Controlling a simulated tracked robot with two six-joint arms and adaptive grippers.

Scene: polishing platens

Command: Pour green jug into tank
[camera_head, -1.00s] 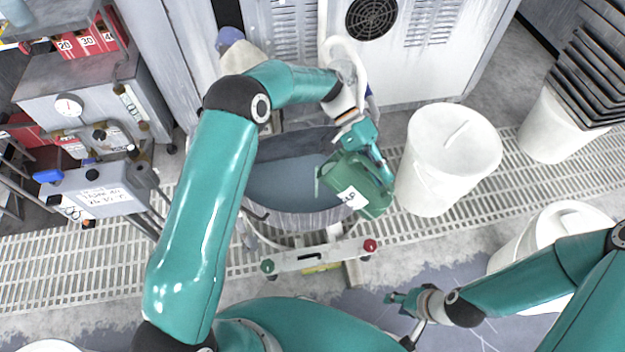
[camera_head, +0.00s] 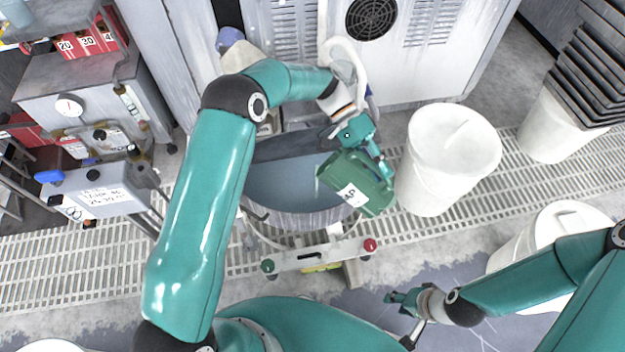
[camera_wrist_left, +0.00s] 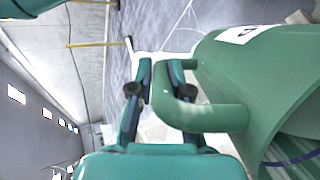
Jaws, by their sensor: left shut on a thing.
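The green jug (camera_head: 352,180) with a white label is tilted over the right part of the round grey tank (camera_head: 285,188), its left end above the tank's blue-grey contents. A thin pale streak shows at that end; I cannot tell whether it is liquid. My left gripper (camera_head: 382,166) is shut on the jug's handle, at the jug's upper right side. In the left wrist view the fingers (camera_wrist_left: 161,80) are around the handle, and the jug (camera_wrist_left: 265,95) fills the right side. My right gripper (camera_head: 398,298) is low in the head view, away from the jug; its opening is unclear.
A white bucket (camera_head: 450,150) stands close to the right of the jug. A bar with green and red knobs (camera_head: 318,256) lies in front of the tank. A grey cabinet (camera_head: 430,60) is behind. Instrument boxes (camera_head: 95,190) stand at left.

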